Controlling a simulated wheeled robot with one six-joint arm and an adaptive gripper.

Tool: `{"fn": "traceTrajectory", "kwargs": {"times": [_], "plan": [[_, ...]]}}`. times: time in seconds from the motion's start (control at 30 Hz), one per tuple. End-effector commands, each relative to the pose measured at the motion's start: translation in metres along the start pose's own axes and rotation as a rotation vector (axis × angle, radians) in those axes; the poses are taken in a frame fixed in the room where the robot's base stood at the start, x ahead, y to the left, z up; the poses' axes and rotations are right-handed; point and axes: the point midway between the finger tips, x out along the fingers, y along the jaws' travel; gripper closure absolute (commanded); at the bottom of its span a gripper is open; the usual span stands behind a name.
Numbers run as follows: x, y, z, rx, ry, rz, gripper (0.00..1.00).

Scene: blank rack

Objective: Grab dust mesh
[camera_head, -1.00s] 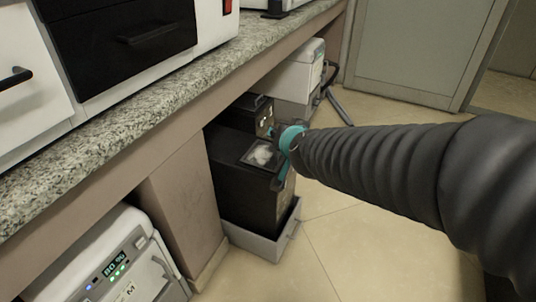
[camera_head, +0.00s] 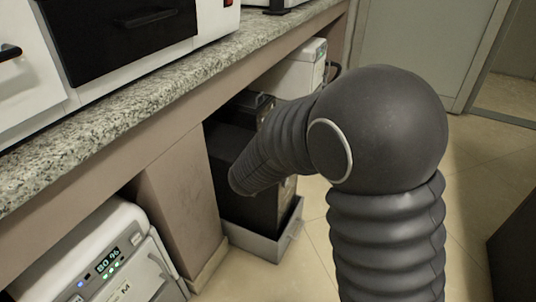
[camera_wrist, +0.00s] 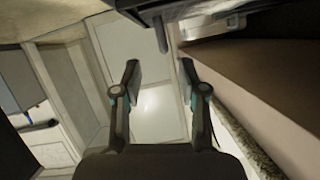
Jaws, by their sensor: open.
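I cannot make out a dust mesh in either current view. In the head view a tall black unit (camera_head: 245,212) stands under the counter, and my dark arm crosses in front of it and hides much of its top and side. My gripper is hidden behind my arm there. In the wrist view my gripper (camera_wrist: 162,78) is open, its two dark, teal-marked fingers apart. Nothing is held between them; only pale panels show beyond.
A grey tray (camera_head: 262,246) holds the black unit. A granite counter (camera_head: 110,120) runs above it, close to my arm. A white device with a green display (camera_head: 115,262) stands at lower left, and another white unit (camera_head: 300,68) stands farther back.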

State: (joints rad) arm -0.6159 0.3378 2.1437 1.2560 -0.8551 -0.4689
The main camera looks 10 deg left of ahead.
Motion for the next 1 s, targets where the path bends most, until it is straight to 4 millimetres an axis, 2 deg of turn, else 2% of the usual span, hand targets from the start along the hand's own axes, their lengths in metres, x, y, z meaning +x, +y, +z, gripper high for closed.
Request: {"fn": "traceTrajectory", "kwargs": {"times": [0.1,0.37,0.63,0.97,1.0], "plan": [[0.016,0.0,0.001,0.001,-0.001,0.001,0.58],[0.033,-0.001,0.001,0.0,0.0,0.0,0.58],[0.069,-0.003,0.001,0.0,0.0,0.0,0.58],[0.075,-0.004,0.0,0.0,-0.001,-0.002,0.58],[0.075,-0.004,0.0,0.0,-0.001,-0.002,0.63]]}}
